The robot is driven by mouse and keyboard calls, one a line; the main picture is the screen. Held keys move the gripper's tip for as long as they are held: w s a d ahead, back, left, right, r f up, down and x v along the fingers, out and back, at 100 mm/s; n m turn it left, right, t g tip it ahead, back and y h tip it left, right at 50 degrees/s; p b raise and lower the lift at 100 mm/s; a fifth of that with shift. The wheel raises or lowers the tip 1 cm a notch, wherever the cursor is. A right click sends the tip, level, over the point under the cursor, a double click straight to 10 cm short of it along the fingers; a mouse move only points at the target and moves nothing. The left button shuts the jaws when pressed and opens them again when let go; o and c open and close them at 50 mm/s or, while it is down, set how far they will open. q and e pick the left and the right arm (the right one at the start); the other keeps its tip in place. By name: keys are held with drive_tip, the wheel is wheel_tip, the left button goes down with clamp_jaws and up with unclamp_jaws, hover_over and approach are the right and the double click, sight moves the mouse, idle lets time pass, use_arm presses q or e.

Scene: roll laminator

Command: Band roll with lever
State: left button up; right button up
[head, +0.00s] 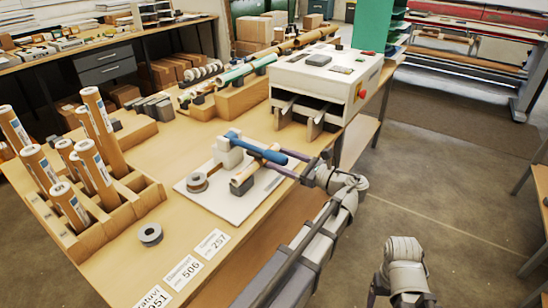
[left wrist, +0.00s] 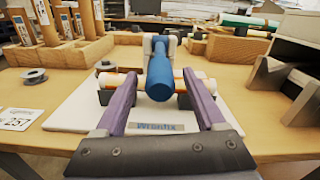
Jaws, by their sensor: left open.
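A blue lever (head: 258,148) slopes from a pale upright block on a white board (head: 218,208). A tan roll (head: 246,174) lies on a dark support beneath it. The left wrist view shows the lever's blue end (left wrist: 160,78) in front of the roll, whose white and orange parts (left wrist: 194,86) show at either side. My left gripper (head: 279,161) is open at the lever and roll; its purple fingers (left wrist: 160,100) stand either side of the lever's end, apart from it. A tape reel (head: 197,182) sits on the board. My right arm is at lower right, its gripper mostly cut off (head: 373,297).
A wooden rack of upright labelled rolls (head: 103,207) stands at left. A grey reel (head: 150,234) and number cards (head: 182,272) lie near the front edge. The white laminator (head: 318,72) stands behind, with wooden blocks (head: 240,97) beside it.

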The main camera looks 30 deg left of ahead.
sight(274, 157)
use_arm(q)
drive_tip(key=shift+w+a, duration=0.15)
drive_tip(key=shift+a, duration=1.35)
clamp_jaws()
idle(0.4)
